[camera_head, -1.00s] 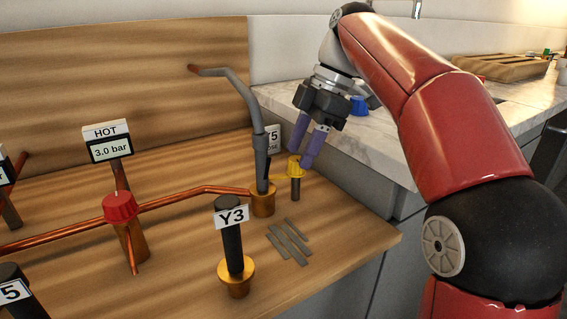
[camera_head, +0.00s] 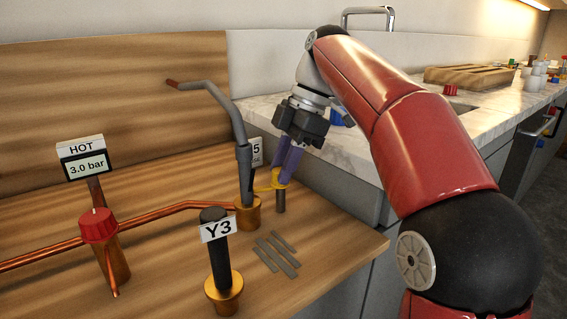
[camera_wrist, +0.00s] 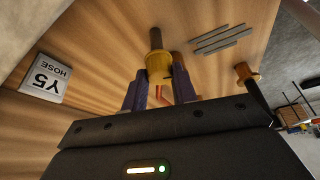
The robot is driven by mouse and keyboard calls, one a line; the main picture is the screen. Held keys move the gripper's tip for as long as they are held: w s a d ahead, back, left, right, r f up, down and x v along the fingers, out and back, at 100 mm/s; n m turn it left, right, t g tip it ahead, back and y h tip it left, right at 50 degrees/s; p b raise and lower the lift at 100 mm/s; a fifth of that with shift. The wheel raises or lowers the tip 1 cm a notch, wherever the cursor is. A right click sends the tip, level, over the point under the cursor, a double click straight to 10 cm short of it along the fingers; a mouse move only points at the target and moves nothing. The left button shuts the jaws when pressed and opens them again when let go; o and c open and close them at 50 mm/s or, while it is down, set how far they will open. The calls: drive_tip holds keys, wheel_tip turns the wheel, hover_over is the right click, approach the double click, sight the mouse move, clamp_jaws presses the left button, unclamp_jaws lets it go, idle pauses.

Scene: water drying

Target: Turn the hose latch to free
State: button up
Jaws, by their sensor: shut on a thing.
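The hose latch is a yellow knob (camera_head: 281,178) on a short grey post, right of the grey hose (camera_head: 243,150). A thin yellow arm reaches left from it towards the hose. My gripper (camera_head: 283,172) comes from above, its purple fingers shut on the knob. In the wrist view the knob (camera_wrist: 159,66) sits between the tips of my gripper (camera_wrist: 155,84), with the post beyond it. The Y5 HOSE label (camera_wrist: 48,78) stands at the left there; in the head view the hose partly hides it.
A black Y3 handle (camera_head: 219,255) on a brass base stands in front. Several grey strips (camera_head: 276,255) lie beside it. A red knob (camera_head: 99,225) and copper pipe (camera_head: 170,215) are at left. A marble counter (camera_head: 340,155) lies behind my gripper.

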drive_tip(key=m, duration=0.2)
drive_tip(key=m+t, duration=0.1)
drive_tip(key=m, duration=0.1)
drive_tip(key=shift+s+t, duration=0.15)
drive_tip(key=shift+t, duration=0.15)
drive_tip(key=m+t, duration=0.1)
drive_tip(key=m, duration=0.2)
drive_tip(key=shift+s+m, duration=0.1)
drive_tip(key=shift+m, duration=0.2)
drive_tip(key=m+t, duration=0.1)
drive_tip(key=m, duration=0.1)
drive_tip(key=m+h, duration=0.1)
drive_tip(key=m, duration=0.1)
drive_tip(key=shift+s+a+r+t+p, duration=0.1)
drive_tip(key=shift+t+p, duration=0.2)
drive_tip(key=shift+t, duration=0.1)
drive_tip(key=shift+m+t+h, duration=0.4)
drive_tip(key=shift+m, duration=1)
drive_tip(key=shift+m+p, duration=0.3)
drive_tip(key=o, duration=1)
drive_tip(key=shift+c, duration=0.2)
